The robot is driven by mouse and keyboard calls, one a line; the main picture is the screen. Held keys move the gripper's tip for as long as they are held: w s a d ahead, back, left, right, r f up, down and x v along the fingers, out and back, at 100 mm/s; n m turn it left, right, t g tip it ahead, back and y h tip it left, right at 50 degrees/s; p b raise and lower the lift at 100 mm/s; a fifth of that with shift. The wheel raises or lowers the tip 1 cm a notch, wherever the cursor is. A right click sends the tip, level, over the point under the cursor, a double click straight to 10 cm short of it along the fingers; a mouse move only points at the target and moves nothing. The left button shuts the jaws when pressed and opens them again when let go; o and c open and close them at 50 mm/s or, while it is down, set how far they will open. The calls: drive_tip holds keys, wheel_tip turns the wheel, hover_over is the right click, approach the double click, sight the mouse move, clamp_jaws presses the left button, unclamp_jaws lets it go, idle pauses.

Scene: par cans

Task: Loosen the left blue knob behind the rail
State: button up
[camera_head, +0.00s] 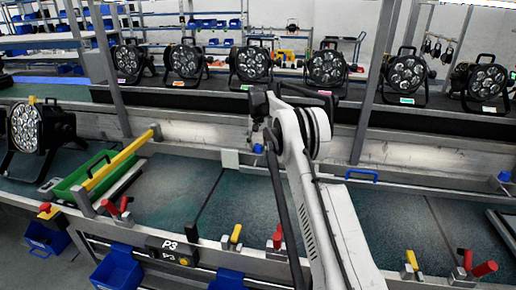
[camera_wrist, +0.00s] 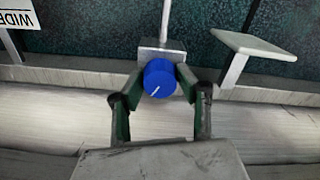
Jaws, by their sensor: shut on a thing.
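The left blue knob (camera_wrist: 160,79) sits on a small metal block (camera_wrist: 165,52) at the rail (camera_wrist: 75,70), with a white line mark on its face. In the wrist view my gripper (camera_wrist: 157,82) has one finger on each side of the knob, shut on it. In the head view the knob (camera_head: 258,148) shows as a small blue spot just below my gripper (camera_head: 262,135), behind the rail. Another blue knob (camera_head: 504,176) stands at the far right of the same rail.
A pale flat plate (camera_wrist: 253,45) stands close right of the knob in the wrist view. A blue handle (camera_head: 361,174) is on the rail to the right. A green tray (camera_head: 80,183) and yellow bar (camera_head: 118,160) lie left. Several par cans (camera_head: 251,62) line the back shelf.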

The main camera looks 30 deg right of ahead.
sight(258, 145)
drive_tip(key=n, duration=0.4)
drive_tip(key=shift+n+b, duration=0.3)
drive_tip(key=n, duration=0.4)
drive_tip(key=shift+n, duration=0.3)
drive_tip(key=n, duration=0.4)
drive_tip(key=shift+b, duration=0.3)
drive_tip(key=shift+n, duration=2)
drive_tip(key=o, duration=1.2)
drive_tip(key=shift+c, duration=0.2)
drive_tip(key=shift+r, duration=0.1)
wheel_tip(258, 145, up, 12)
